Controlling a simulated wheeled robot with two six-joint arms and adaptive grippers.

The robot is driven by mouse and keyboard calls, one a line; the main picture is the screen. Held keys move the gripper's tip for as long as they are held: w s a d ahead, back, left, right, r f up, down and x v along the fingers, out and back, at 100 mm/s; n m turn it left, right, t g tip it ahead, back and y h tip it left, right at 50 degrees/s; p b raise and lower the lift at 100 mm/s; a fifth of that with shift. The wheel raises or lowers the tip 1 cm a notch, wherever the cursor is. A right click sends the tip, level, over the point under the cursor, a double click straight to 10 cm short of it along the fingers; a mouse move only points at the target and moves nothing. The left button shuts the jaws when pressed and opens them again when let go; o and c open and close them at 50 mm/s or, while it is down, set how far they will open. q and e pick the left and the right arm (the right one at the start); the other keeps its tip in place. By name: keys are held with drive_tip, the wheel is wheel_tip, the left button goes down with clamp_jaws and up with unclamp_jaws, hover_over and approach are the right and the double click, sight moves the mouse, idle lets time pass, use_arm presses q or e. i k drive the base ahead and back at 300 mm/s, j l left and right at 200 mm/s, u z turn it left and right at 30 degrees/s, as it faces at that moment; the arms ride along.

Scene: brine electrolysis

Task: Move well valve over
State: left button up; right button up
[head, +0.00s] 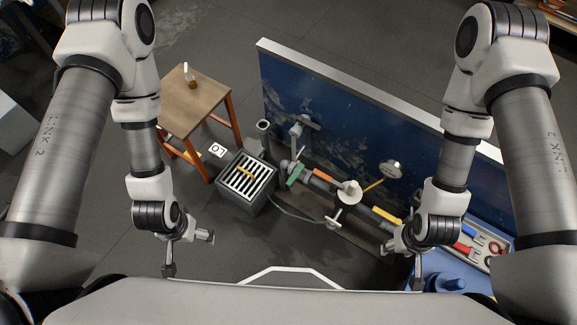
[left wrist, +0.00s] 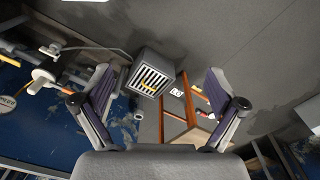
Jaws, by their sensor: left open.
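A grey pipe run with several fittings lies in front of the blue panel in the head view. It carries a green lever (head: 295,173), an orange piece (head: 323,174), a white round handwheel (head: 349,193) and a yellow piece (head: 385,215). I cannot tell which one is the well valve. Part of the run, with a white round piece (left wrist: 42,76), shows at the left of the left wrist view. My left gripper (head: 189,253) is open and empty, left of the pipes and apart from them. My right gripper (head: 402,265) is spread open near the pipe's right end, which it partly hides.
A dark box with a slatted top (head: 226,196) and a yellow bar on it stands left of the pipes. Behind it are a wooden table (head: 190,101) and the blue panel (head: 350,110). A blue surface with tools (head: 445,268) is at right. Floor in front is clear.

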sight(301, 167)
drive_tip(key=k+l+z, duration=0.3)
drive_tip(key=z, duration=0.15)
drive_tip(key=k+l+z, duration=0.2)
drive_tip(key=l+z, duration=0.2)
